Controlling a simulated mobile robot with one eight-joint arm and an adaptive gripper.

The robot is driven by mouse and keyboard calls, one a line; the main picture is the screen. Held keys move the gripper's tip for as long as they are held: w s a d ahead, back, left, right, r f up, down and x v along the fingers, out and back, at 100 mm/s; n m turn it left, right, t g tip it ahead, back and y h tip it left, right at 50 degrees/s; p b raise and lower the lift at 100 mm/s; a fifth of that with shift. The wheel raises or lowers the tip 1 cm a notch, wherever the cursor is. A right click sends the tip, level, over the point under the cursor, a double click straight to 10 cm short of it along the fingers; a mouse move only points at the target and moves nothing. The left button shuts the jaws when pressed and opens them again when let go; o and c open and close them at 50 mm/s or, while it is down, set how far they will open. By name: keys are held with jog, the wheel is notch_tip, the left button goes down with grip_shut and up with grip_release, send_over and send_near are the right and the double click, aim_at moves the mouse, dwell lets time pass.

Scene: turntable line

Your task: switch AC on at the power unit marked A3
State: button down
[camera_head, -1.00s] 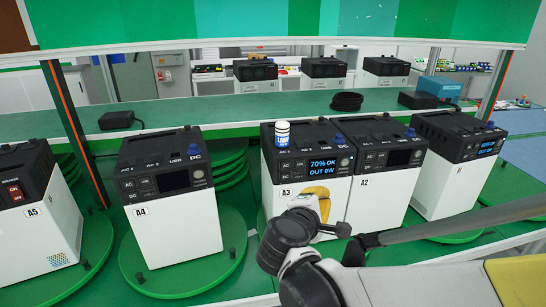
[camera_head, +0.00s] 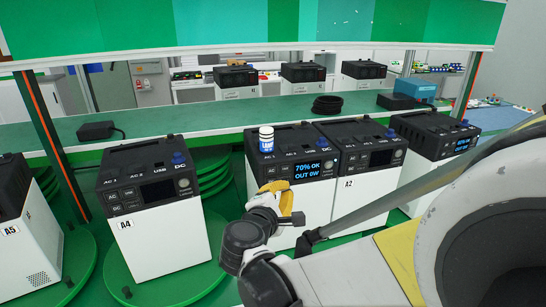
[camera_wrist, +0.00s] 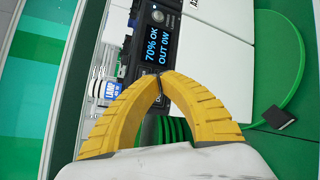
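The middle power unit (camera_head: 308,205) has a white body and a black top, and its lit screen (camera_head: 312,171) reads "70% OK, OUT 0W". Its A3 label is hidden behind my gripper. Small AC and DC buttons (camera_head: 268,173) sit left of the screen. My gripper (camera_head: 280,188), with yellow fingers, is in front of the panel's lower left, just below these buttons. In the wrist view, the fingertips (camera_wrist: 160,82) meet with nothing between them, close below the lit screen (camera_wrist: 156,42). I cannot tell whether they touch the panel.
A white-and-blue can (camera_head: 266,140) stands on top of A3. Unit A2 (camera_head: 368,190) stands close on the right; A4 (camera_head: 155,235) is left across a gap. A5 (camera_head: 25,240) is far left. A black cable coil (camera_head: 327,104) lies on the shelf behind.

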aim_at(280, 172)
jog(key=shift+w+a, duration=0.3)
jog(key=shift+w, duration=0.6)
jog(key=shift+w+a, duration=0.25)
jog(key=shift+w, duration=0.7)
jog(key=shift+w+a, duration=0.3)
jog(key=shift+w, duration=0.6)
jog(key=shift+w, duration=0.15)
jog(key=shift+w+a, duration=0.1)
jog(key=shift+w, duration=0.2)
jog(key=shift+w+a, duration=0.1)
jog(key=shift+w, duration=0.2)
jog(key=shift+s+b, duration=0.15)
jog(key=shift+b, duration=0.15)
jog(key=shift+s+d, duration=0.2)
jog(key=shift+s, duration=0.4)
jog(key=s, duration=0.2)
jog(key=s+d, duration=0.1)
jog(key=s, duration=0.1)
jog(key=shift+s+d, duration=0.2)
jog(key=shift+s, duration=0.2)
